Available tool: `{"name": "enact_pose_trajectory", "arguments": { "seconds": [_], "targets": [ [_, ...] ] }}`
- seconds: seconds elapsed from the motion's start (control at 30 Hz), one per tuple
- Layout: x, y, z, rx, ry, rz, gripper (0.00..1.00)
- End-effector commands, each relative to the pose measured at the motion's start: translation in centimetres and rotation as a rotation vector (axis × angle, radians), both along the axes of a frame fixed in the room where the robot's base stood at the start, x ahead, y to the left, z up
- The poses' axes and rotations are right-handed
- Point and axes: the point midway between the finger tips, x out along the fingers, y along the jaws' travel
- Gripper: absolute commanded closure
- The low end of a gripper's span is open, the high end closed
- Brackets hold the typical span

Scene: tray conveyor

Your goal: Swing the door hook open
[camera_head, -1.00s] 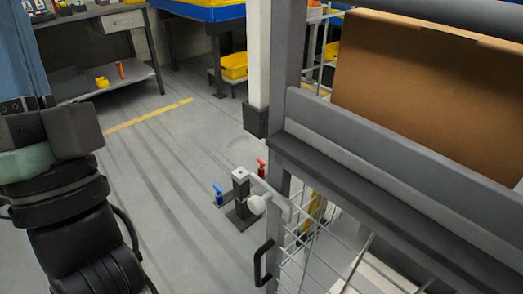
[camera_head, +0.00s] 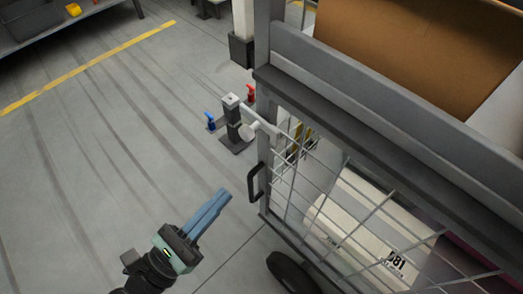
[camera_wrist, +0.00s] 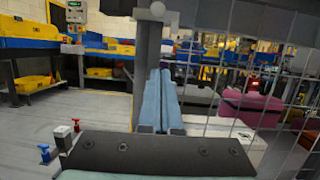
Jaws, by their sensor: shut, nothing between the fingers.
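The door hook (camera_head: 262,122) is a pale bar with a round white knob (camera_head: 250,131), at the upper corner of the wire-mesh door (camera_head: 335,215). It reaches left from the cage frame toward a short dark post (camera_head: 233,118) with a pale top. My gripper (camera_head: 226,194), with blue fingers, is shut and empty, left of and apart from the door's black handle (camera_head: 254,182) and below the hook in the picture. Its fingers (camera_wrist: 158,72) point at the grey cage upright in the wrist view.
White parcels (camera_head: 365,215) lie behind the mesh. Blue (camera_head: 210,121) and red (camera_head: 250,94) handled items stand by the post. A black wheel (camera_head: 290,272) is below. The floor at left is clear.

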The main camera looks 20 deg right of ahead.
Motion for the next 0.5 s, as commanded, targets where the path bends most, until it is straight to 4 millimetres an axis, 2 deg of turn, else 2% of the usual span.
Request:
{"name": "enact_pose_trajectory", "arguments": {
  "seconds": [0.17, 0.5],
  "targets": [
    [-1.57, -0.25, -1.50, 0.030, 0.000, -0.039, 1.00],
    [-1.59, -0.35, -1.51, 0.030, -0.001, -0.041, 1.00]
  ]
}}
